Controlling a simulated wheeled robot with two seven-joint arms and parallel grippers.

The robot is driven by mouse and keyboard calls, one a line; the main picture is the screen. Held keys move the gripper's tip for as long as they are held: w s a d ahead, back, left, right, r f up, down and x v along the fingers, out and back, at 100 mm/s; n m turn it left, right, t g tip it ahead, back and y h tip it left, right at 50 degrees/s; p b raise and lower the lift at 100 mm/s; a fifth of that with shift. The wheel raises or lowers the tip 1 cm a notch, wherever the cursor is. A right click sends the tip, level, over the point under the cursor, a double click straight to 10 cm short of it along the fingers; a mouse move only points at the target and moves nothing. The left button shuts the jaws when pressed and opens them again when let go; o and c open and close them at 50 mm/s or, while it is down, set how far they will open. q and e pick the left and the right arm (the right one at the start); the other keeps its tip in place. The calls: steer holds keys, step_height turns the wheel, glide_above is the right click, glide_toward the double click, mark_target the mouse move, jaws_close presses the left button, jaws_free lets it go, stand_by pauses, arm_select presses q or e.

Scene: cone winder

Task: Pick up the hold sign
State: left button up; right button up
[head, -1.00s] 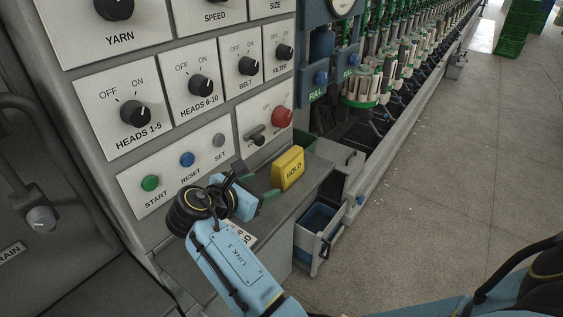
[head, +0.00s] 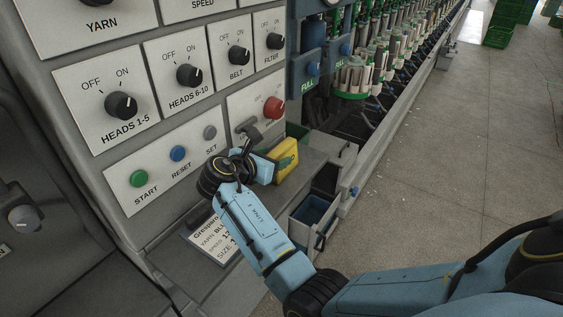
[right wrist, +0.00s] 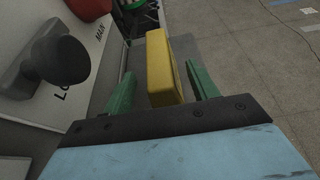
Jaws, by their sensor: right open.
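The yellow hold sign (head: 288,158) stands upright on the grey ledge of the machine, below the red knob. In the right wrist view the sign (right wrist: 162,66) is between the two green fingers of my right gripper (right wrist: 163,90). The fingers are open, with a gap visible on each side of the sign. My left gripper is not in view.
A control panel with knobs and buttons rises behind the ledge (head: 318,145). A lever switch (right wrist: 50,62) is close on the left in the wrist view. A card (head: 212,240) lies on the ledge. An open drawer (head: 313,212) sticks out below it.

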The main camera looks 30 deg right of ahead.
steer(key=shift+x, duration=1.25)
steer(key=shift+a, duration=0.1)
steer(key=c, duration=1.1)
steer(key=shift+r, duration=0.1)
